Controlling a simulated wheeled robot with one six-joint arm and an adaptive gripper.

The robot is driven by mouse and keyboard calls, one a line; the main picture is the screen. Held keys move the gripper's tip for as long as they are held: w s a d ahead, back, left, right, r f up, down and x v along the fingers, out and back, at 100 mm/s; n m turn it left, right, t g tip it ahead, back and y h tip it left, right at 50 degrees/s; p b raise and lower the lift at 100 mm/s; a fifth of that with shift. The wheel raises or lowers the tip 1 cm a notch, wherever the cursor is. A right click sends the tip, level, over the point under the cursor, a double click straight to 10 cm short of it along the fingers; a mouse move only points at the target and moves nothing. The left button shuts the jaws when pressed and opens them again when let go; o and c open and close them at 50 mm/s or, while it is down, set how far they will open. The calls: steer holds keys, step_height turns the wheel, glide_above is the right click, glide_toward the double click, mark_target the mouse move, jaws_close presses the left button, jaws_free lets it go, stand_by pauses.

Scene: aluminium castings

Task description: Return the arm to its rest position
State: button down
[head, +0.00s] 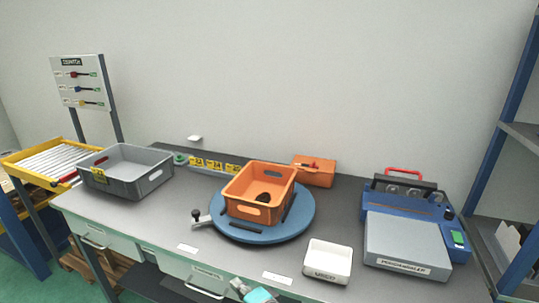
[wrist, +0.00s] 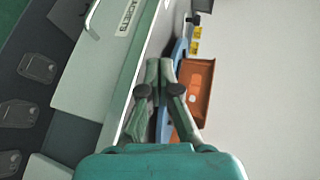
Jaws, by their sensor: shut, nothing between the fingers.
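My gripper (wrist: 160,70) is seen from behind in the wrist view. Its two green fingers come together at the tips, with nothing between them. In the head view a teal piece of my gripper (head: 240,287) shows at the bottom edge, in front of the bench's front edge and drawers; most of the arm is out of frame. An orange crate (head: 237,209) stands on the blue turntable (head: 221,231), with a dark object (head: 264,199) inside. In the wrist view an orange wall (wrist: 202,78) lies just right of the fingers in the picture.
The grey bench (head: 150,224) holds a grey crate (head: 128,181) at left, an orange box (head: 314,172) behind, a white tray (head: 327,262) and a blue machine (head: 408,228) at right. Drawers (head: 205,279) line its front. A blue shelf post (head: 492,148) stands far right.

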steer(key=s+d+f+n+t+h, duration=0.1)
steer(key=s+d+f+h, duration=0.1)
steer(key=s+d+f, duration=0.6)
steer(key=s+d+f+n+t+h, duration=0.1)
steer(key=s+d+f+n+h, duration=0.2)
steer(key=s+d, duration=0.8)
steer(key=s+d+r+n+h, duration=0.2)
steer(key=s+d+r+n, duration=0.1)
steer(key=s, duration=1)
steer(key=s+d+r+n+t+h, duration=0.1)
steer(key=s+d+r+n, duration=0.2)
steer(key=s, duration=1)
steer(key=shift+d+r+h, duration=0.4)
steer(key=shift+d+r, duration=0.3)
steer(key=shift+r, duration=0.1)
